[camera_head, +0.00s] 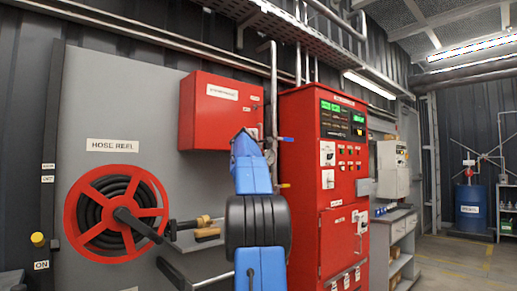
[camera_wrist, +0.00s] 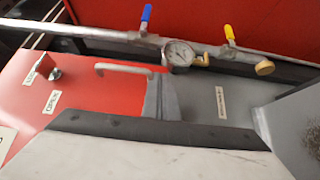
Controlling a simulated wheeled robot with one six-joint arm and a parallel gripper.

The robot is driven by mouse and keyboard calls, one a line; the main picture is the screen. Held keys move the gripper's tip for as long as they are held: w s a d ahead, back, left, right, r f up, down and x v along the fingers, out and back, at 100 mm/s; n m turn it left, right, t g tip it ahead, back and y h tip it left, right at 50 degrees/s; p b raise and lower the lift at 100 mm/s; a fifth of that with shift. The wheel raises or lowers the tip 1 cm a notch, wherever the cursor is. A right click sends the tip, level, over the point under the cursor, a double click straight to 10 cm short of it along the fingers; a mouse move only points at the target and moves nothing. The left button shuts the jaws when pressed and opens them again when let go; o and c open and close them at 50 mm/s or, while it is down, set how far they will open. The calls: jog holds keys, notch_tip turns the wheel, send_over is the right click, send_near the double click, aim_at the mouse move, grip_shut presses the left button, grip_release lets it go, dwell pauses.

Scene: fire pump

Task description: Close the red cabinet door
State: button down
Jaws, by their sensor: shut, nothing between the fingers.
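The red cabinet (camera_head: 187,118) is a box on the grey wall panel, left of centre in the head view. Its door (camera_head: 222,110) faces me with a white label and looks near flush; I cannot tell if a small gap remains. My arm hides its lower right corner. In the wrist view, which is turned sideways, the door (camera_wrist: 85,90) lies at left with an "OPEN" label, a small latch and a pale handle (camera_wrist: 125,68). My gripper (camera_wrist: 160,85) appears as narrow grey fingers, shut and empty, near the door's edge; contact is unclear. It is hidden in the head view.
A pipe with a gauge (camera_wrist: 179,54), a blue valve lever (camera_wrist: 146,15) and a yellow one runs close beside the door. A tall red control cabinet (camera_head: 305,190) stands right of my arm. A red hose reel (camera_head: 117,213) is at lower left. Open floor (camera_head: 455,260) lies right.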

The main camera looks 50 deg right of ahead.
jog(key=s+a, duration=0.2)
jog(key=s, duration=0.8)
jog(key=shift+a, duration=0.15)
